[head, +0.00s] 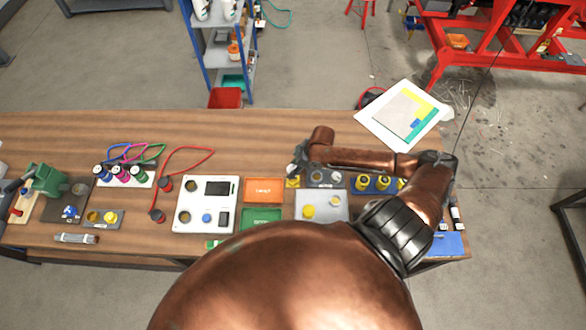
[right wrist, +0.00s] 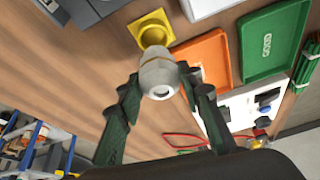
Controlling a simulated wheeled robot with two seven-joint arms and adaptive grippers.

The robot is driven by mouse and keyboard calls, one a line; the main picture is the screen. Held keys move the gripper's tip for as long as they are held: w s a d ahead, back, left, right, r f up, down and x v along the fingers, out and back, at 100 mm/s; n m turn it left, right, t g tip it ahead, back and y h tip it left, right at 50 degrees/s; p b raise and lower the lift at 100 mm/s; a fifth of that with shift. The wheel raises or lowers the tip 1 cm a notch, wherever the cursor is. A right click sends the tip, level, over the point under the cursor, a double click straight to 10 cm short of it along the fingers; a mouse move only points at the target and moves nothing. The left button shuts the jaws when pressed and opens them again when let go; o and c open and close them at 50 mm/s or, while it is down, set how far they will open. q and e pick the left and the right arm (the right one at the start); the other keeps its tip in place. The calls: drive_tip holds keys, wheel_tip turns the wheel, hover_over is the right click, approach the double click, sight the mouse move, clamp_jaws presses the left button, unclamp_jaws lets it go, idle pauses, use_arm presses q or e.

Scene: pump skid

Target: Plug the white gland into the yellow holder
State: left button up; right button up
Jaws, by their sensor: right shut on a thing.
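The white gland (right wrist: 159,80) is between the fingertips of my right gripper (right wrist: 161,84) in the right wrist view; the gripper is shut on it. The yellow holder (right wrist: 152,28) has a square base and a round opening, and is just beyond the gland in that view. The gland's far end overlaps the holder's near edge in the picture; I cannot tell whether they touch. My left gripper is not in view.
An orange tray (head: 264,188) and a green tray (head: 261,216) lie left of the holder. A white panel (head: 193,191) with knobs stands further left. A light grey plate with yellow parts (head: 330,198) is close on the right. The wooden table (head: 250,135) is clear behind.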

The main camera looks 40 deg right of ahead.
wheel_tip(320, 180, down, 2)
drive_tip(key=shift+f+b, duration=0.15)
drive_tip(key=shift+b, duration=0.8)
drive_tip(key=shift+r, duration=0.2)
drive_tip(key=shift+p, duration=0.35)
drive_tip(key=shift+p, duration=0.35)
drive_tip(key=shift+p, duration=0.4)
drive_tip(key=shift+f+b, duration=0.6)
drive_tip(key=shift+f, duration=1.15)
drive_tip(key=o, duration=1.4)
drive_tip(key=shift+d, duration=0.1)
